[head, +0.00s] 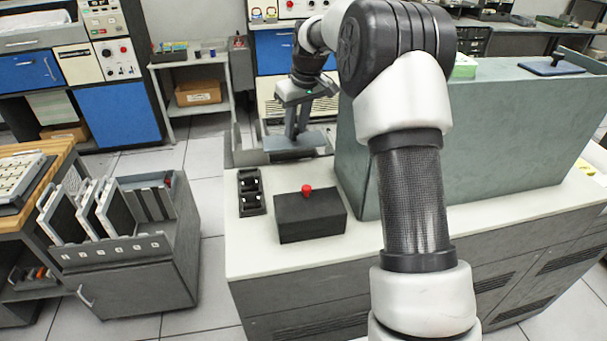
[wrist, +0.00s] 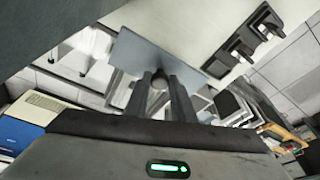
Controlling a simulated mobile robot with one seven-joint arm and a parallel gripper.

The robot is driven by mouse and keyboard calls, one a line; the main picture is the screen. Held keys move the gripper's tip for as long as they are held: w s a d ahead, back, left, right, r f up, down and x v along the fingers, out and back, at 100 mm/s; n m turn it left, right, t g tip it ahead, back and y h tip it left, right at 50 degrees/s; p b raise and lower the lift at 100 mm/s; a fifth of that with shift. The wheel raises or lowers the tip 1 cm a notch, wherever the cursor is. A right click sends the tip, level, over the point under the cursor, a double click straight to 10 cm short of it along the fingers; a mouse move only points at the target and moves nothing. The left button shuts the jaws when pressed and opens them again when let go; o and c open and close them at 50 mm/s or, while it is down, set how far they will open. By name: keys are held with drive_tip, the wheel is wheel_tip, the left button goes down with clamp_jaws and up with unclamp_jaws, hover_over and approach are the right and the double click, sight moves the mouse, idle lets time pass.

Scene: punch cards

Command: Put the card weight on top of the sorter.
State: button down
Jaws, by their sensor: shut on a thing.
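The card weight (head: 292,143), a flat blue-grey plate, hangs under my gripper (head: 297,128) at the far left end of the white counter. In the wrist view the plate (wrist: 150,48) lies past my two dark fingers (wrist: 162,88), which are shut on its round knob. Whether the plate touches the grey tray-like part beneath it, I cannot tell. The sorter (head: 500,125), a big grey-green cabinet, stands to the right of my gripper. Its flat top is higher than the plate, and my arm hides part of it.
A dark blue plate with a black handle (head: 551,68) lies on the sorter's top at the right, and a green stack (head: 464,67) stands behind my arm.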

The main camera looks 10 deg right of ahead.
drive_tip(key=s, duration=1)
drive_tip(key=shift+s+f, duration=0.15)
drive_tip(key=shift+f, duration=1.6)
drive_tip(key=shift+s+f, duration=0.1)
drive_tip(key=shift+f, duration=1.6)
drive_tip(key=shift+f, duration=0.15)
drive_tip(key=c, duration=1.5)
unclamp_jaws()
